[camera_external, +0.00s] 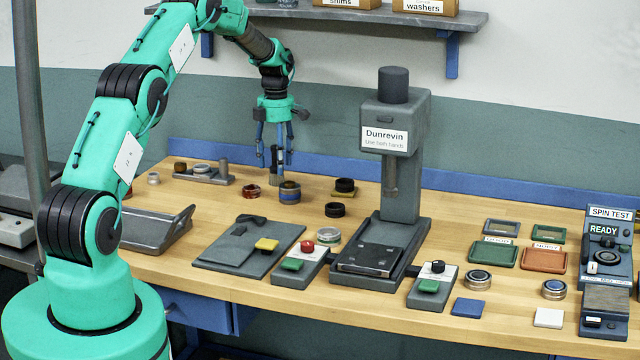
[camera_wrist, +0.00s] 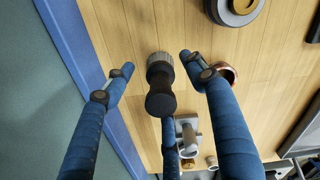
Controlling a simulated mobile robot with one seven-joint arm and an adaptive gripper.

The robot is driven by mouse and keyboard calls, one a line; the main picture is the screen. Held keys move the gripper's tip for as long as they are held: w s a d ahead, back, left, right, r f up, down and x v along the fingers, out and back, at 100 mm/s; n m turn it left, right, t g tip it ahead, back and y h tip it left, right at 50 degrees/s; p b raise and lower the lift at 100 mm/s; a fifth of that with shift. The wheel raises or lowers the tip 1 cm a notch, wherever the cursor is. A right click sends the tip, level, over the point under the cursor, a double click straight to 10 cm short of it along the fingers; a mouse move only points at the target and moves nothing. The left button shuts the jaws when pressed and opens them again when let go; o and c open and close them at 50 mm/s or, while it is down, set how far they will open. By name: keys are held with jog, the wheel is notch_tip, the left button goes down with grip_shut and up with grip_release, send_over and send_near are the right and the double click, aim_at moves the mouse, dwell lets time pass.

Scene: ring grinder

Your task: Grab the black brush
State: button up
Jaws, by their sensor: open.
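The black brush (camera_wrist: 160,100) stands on the bench in the wrist view, with a rounded black handle and a ribbed grey-black section at its far end. It also shows in the external view (camera_external: 274,158) as a narrow dark shape below my gripper. My gripper (camera_external: 274,148) points down over it. In the wrist view the three blue fingers of my gripper (camera_wrist: 160,85) are spread around the brush, with gaps at the left and right. The lower finger looks close to the handle; I cannot tell whether it touches.
A copper ring (camera_external: 251,191) and a ring stack (camera_external: 290,192) stand close by. A grey fixture (camera_external: 205,174) is to the left. The tall grey press (camera_external: 400,170) stands to the right. The blue back rail (camera_wrist: 85,55) runs behind the brush. Bare wood shows between these things.

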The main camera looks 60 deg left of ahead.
jog(key=shift+f+b, duration=0.3)
jog(key=shift+f, duration=1.7)
grip_shut()
